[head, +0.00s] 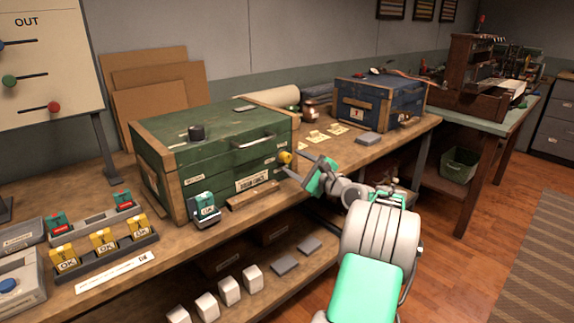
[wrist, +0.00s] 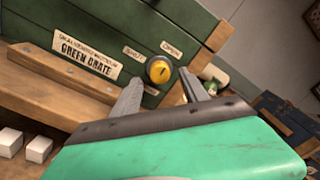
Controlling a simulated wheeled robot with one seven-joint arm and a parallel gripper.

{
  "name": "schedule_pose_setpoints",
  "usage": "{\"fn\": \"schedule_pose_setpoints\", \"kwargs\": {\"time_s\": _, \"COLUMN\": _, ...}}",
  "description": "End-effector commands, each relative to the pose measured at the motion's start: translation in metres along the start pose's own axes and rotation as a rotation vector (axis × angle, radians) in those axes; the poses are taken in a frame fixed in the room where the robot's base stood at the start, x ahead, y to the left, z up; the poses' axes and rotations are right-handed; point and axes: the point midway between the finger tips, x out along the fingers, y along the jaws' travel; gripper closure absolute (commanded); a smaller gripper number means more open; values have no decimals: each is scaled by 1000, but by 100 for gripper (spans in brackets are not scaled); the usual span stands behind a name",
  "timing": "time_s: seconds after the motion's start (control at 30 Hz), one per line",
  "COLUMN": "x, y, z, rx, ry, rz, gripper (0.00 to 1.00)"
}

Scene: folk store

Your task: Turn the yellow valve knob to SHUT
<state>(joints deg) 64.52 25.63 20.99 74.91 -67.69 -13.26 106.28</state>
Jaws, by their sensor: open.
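The yellow valve knob (head: 285,157) sticks out of the front of the green crate (head: 213,168), near its right end. In the wrist view the knob (wrist: 159,70) is round with a dark mark on its face. Two small labels sit above it, one at its upper left (wrist: 132,52) and one at its upper right (wrist: 172,48); their small print is hard to read. My gripper (wrist: 161,80) is open, its fingers pointing at the crate front, one on each side of the knob in this view. In the head view my gripper (head: 291,163) is close to the knob; contact is unclear.
A wooden block (head: 252,195) and a teal OK-marked device (head: 204,209) stand before the crate on the workbench. A blue crate (head: 378,103) stands farther right. Yellow tags (head: 318,136) lie between the crates. White blocks (head: 229,290) rest on the lower shelf.

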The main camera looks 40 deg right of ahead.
Motion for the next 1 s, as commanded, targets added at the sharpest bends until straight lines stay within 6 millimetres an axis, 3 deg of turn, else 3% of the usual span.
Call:
{"fn": "schedule_pose_setpoints", "kwargs": {"time_s": 0.2, "x": 28, "y": 1, "z": 0, "rx": -2, "ry": -1, "rz": 2, "gripper": 48}}
{"fn": "schedule_pose_setpoints", "kwargs": {"time_s": 0.47, "x": 31, "y": 2, "z": 2, "rx": -3, "ry": 0, "rz": 3, "gripper": 49}}
{"fn": "schedule_pose_setpoints", "kwargs": {"time_s": 1.0, "x": 31, "y": 2, "z": 2, "rx": -3, "ry": -1, "rz": 5, "gripper": 93}}
